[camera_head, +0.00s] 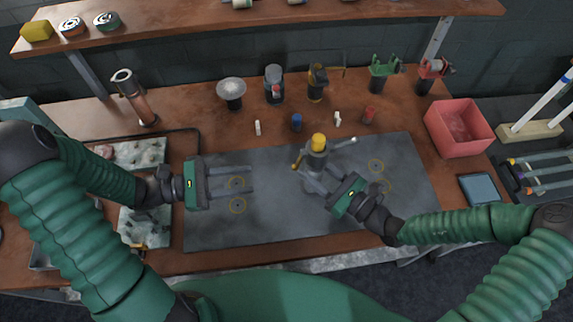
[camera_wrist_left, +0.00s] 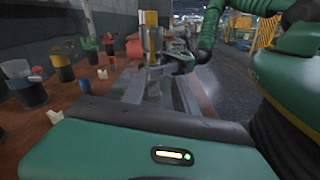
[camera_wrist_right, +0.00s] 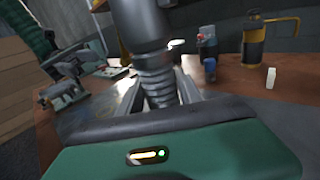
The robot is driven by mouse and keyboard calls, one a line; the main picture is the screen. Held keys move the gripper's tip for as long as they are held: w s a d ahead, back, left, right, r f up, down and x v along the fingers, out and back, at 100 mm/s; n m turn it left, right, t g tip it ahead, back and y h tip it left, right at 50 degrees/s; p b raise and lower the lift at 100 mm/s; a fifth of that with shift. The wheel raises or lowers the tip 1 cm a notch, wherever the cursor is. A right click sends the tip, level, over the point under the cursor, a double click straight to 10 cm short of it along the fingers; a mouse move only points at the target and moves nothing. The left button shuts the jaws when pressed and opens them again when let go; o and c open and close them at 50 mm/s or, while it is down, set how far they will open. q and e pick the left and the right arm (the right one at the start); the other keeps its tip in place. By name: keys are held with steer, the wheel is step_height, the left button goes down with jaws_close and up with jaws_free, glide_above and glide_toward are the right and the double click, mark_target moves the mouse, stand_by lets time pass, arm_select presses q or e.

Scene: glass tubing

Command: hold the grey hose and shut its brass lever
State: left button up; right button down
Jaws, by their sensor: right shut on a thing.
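The grey hose (camera_head: 317,159) stands upright on the dark mat, with a yellow top. A brass-coloured piece (camera_head: 297,163), apparently the lever, sticks out on its left, and a pale-tipped arm sticks out on its right. My right gripper (camera_head: 312,180) is shut on the hose, whose ribbed grey body shows between the fingers in the right wrist view (camera_wrist_right: 158,85). My left gripper (camera_head: 251,180) is open and empty, left of the hose, fingers pointing towards it. The left wrist view shows the hose (camera_wrist_left: 153,60) ahead, beyond the fingers. The lever's exact angle is unclear.
Several tools and cups stand along the back, including a grey-topped cup (camera_head: 231,90). Small bottles (camera_head: 297,122) stand behind the mat. A red bin (camera_head: 458,128) is at the right, and a tray (camera_head: 140,153) at the left. The mat (camera_head: 270,222) is clear in front.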

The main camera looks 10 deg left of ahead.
mark_target(296, 166)
arm_select(q)
steer(key=w+d+n, duration=0.1)
steer(key=d, duration=0.2)
steer(key=w+d+n+t, duration=0.1)
steer(key=w+d, duration=0.1)
steer(key=d, duration=0.1)
steer(key=w+d+n, duration=0.1)
steer(key=w+d, duration=0.1)
steer(key=d, duration=0.2)
steer(key=shift+w+d, duration=0.1)
steer(key=shift+w, duration=0.1)
jaws_close()
